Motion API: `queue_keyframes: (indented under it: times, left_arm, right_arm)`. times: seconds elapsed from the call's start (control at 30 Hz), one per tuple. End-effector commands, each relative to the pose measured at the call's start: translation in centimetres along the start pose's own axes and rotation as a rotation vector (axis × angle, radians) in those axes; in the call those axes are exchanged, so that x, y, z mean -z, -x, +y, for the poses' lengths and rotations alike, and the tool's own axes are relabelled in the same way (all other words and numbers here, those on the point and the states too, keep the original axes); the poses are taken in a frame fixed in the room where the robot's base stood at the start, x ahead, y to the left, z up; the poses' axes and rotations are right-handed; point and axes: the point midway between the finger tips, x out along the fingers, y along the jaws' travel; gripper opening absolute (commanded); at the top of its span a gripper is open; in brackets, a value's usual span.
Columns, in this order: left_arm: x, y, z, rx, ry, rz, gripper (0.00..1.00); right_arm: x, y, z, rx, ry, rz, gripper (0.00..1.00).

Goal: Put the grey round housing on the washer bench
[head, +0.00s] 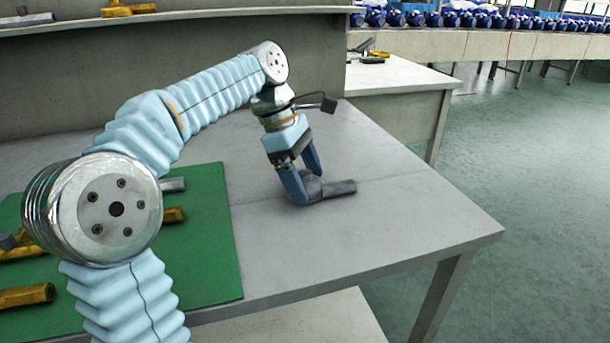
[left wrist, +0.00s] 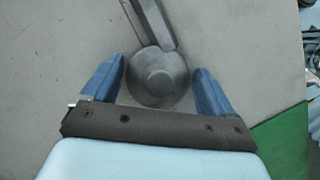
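A grey round housing (head: 338,189) with a straight grey pipe-like arm lies on the grey bench top (head: 400,210), its arm pointing right in the head view. In the left wrist view the housing's round body (left wrist: 158,77) sits between the two blue fingers, with small gaps showing on both sides. My left gripper (head: 309,187) is open, pointing down around the round body at bench height. One finger partly hides the body in the head view. I cannot tell which surface is the washer bench. My right gripper is not in view.
A green mat (head: 215,250) with yellow parts (head: 28,295) and a grey part (head: 172,184) lies at the left. A second bench (head: 400,78) stands behind, holding grey and yellow parts. A conveyor with several blue pumps (head: 470,20) runs at the back. The bench's right side is clear.

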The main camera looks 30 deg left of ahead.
Motion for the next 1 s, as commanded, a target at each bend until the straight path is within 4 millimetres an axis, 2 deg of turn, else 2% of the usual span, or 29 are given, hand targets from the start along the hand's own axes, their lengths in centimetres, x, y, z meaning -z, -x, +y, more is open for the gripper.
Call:
queue_keyframes:
  times: [0.03, 0.07, 0.37, 0.47, 0.8, 1.0]
  left_arm:
    - [0.0, 0.0, 0.0, 0.0, 0.0, 0.0, 0.96]
    - [0.0, 0.0, 0.0, 0.0, 0.0, 0.0, 1.0]
    - [-0.2, 0.6, 0.0, -0.002, 0.0, 0.0, 1.0]
    - [-0.2, 2.1, 0.1, -0.003, 0.001, 0.0, 1.0]
    - [-0.3, 9.8, 0.1, -0.002, 0.002, 0.0, 1.0]
    - [-0.2, 12.0, 0.1, -0.001, 0.0, 0.0, 1.0]
  right_arm:
    - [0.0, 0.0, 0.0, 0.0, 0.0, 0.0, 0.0]
    - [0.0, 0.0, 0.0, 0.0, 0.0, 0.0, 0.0]
    - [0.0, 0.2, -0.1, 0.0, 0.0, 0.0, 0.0]
    - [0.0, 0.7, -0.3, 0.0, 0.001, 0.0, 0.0]
    - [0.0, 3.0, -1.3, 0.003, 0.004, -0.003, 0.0]
    - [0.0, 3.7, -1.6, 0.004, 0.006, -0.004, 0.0]
